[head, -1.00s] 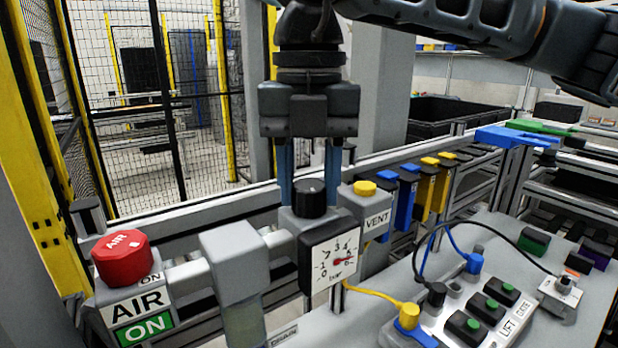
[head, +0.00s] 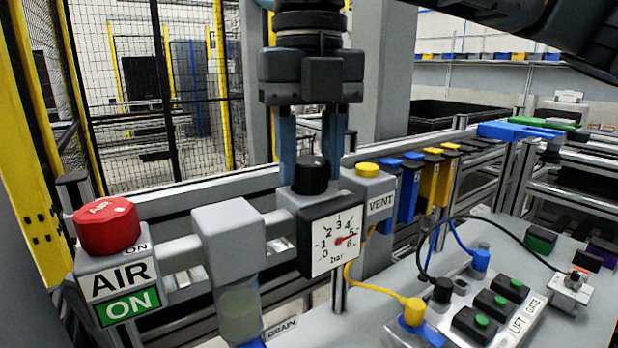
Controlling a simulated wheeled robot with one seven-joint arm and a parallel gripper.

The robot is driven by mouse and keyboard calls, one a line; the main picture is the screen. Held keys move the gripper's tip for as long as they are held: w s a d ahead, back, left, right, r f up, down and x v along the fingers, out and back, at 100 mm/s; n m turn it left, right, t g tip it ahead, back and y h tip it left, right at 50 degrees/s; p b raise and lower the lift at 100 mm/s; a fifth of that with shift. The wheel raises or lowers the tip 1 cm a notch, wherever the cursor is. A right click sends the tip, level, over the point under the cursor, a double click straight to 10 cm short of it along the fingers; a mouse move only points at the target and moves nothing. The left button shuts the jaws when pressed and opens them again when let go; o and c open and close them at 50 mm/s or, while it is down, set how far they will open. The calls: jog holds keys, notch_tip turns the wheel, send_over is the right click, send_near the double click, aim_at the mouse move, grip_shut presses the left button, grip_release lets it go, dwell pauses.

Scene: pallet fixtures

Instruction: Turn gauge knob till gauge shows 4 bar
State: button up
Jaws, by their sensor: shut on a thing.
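The black gauge knob (head: 311,177) stands on top of the grey regulator block, above the gauge. My gripper (head: 311,172) comes down from above, its two blue fingers on either side of the knob and shut on it. The white square gauge (head: 335,238) has a black frame, a scale from 0 to 6 and the word bar. Its red needle (head: 347,238) points right, close to the 5. The fingertips are partly hidden by the knob and block.
A red AIR knob (head: 107,226) over a green ON label stands at the left. A yellow-capped VENT block (head: 374,192) is close to the right of my gripper. A sloped panel (head: 380,275) with cables and buttons lies at the lower right.

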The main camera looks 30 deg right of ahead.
aim_at(311, 160)
jog(key=n+b, duration=0.2)
jog(key=n, duration=0.1)
jog(key=shift+f+n+b, duration=0.15)
jog(key=shift+n+b, duration=0.2)
jog(key=shift+n, duration=0.05)
jog(key=n+b, duration=0.1)
jog(key=n, duration=0.3)
jog(key=shift+b, duration=0.35)
jog(key=shift+r+n, duration=0.2)
jog(key=shift+n, duration=0.1)
jog(key=o, duration=1.1)
jog(key=shift+c, duration=0.2)
notch_tip(311, 160, up, 8)
jog(key=shift+f, duration=0.1)
